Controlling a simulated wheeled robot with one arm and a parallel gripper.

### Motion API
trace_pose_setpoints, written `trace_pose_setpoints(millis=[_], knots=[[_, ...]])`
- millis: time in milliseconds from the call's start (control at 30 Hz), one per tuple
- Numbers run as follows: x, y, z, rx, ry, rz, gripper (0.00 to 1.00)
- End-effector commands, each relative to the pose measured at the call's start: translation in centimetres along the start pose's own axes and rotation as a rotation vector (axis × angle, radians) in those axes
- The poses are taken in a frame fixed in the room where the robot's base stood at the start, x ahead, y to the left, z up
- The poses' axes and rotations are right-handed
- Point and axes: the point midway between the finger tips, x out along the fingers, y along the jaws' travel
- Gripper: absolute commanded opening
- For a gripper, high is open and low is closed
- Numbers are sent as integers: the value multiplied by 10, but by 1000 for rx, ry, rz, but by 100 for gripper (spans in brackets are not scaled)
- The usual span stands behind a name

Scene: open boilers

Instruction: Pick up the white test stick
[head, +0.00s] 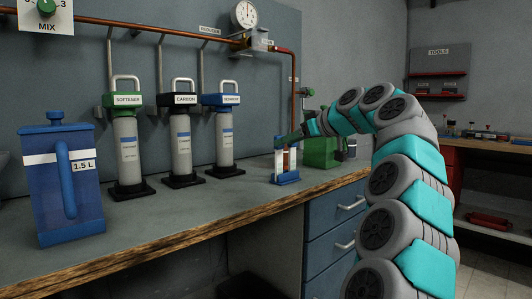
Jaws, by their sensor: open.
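A small blue holder (286,179) stands near the right end of the workbench. It bears a narrow white upright piece (279,160), which looks like the white test stick, beside a brownish vial (293,158). The white piece has a blue top. The jaws are open, but the fingertips are small and dark here. I cannot tell whether they touch the white piece.
A green box (320,152) stands right behind the holder. Softener (129,150), carbon (181,145) and sediment (223,140) filters line the wall. A blue 1.5 L jug (64,195) stands at the left. The front of the bench (190,208) is clear. A copper pipe runs above.

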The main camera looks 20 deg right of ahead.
Motion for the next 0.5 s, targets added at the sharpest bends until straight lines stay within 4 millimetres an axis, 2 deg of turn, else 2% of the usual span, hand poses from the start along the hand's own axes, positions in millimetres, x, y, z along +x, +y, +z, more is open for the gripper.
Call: trace_pose_setpoints(millis=[167, 500], knots=[[0, 5, 0, -3, 6, 9, 55], [28, 6, 2, -4, 4, 8, 55]])
